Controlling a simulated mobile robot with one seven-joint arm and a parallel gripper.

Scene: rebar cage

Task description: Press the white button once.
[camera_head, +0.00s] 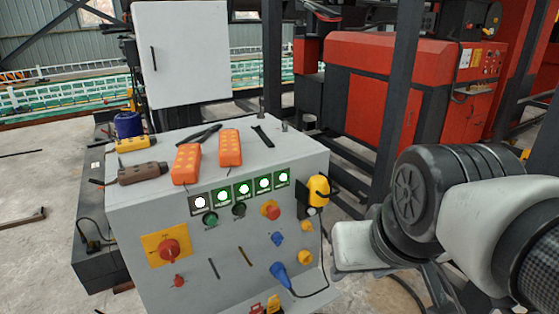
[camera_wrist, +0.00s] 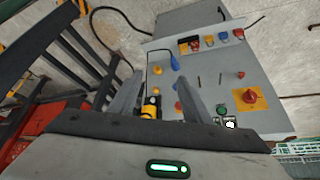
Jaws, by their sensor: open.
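The white button (camera_head: 200,202) is lit and sits on a dark square plate at the left end of the top row on the grey control box (camera_head: 125,255). A row of lit green buttons (camera_head: 243,189) runs to its right. In the wrist view the white button (camera_wrist: 230,124) shows at the lower right, just above my gripper's body and outside the right finger. My gripper (camera_wrist: 158,76) is open, with its fingers apart and pointing toward the box. In the head view my arm is at the right, apart from the button; the fingertips cannot be made out there.
A yellow and black device (camera_head: 318,190) is on the box's right edge and shows between my fingers in the wrist view. Red knobs (camera_head: 169,250) and a blue plug (camera_head: 280,273) stick out from the panel. Orange pendants (camera_head: 230,147) lie on top. Dark posts (camera_head: 398,95) stand behind.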

